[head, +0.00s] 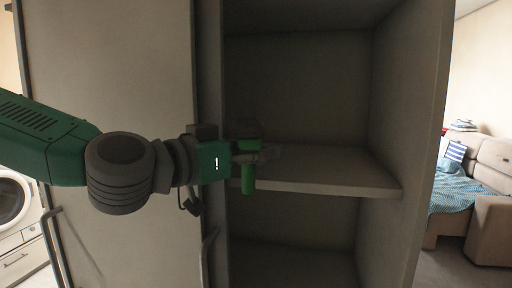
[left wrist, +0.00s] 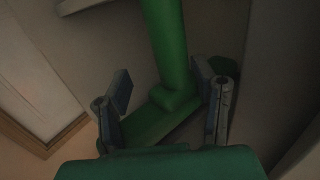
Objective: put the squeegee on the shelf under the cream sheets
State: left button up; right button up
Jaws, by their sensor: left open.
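The green squeegee (head: 248,180) is at the left end of the middle shelf (head: 330,168). Its handle stands out in front of the shelf's edge in the head view. My left gripper (head: 266,153) reaches in from the left at shelf height and partly covers the squeegee. In the left wrist view the squeegee (left wrist: 168,45) lies between the two spread fingers of my left gripper (left wrist: 165,88), with a gap on each side. I cannot tell whether it rests fully on the shelf. No cream sheets show. My right gripper is not in view.
The cabinet's right side wall (head: 412,130) and a closed door (head: 110,70) with a handle (head: 208,255) flank the opening. The shelf is bare to the right of the gripper. A washing machine (head: 14,200) is far left, a sofa (head: 490,165) far right.

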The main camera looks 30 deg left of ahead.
pick_arm(q)
jog(key=o, duration=0.8)
jog(key=shift+a, duration=0.2)
jog(key=shift+d+r, duration=0.1)
jog(key=shift+d, duration=0.35)
jog(key=shift+a, duration=0.1)
jog(key=shift+a, duration=0.15)
notch_tip(320, 180, up, 10)
jog(key=shift+w+r, duration=0.1)
jog(key=c, duration=1)
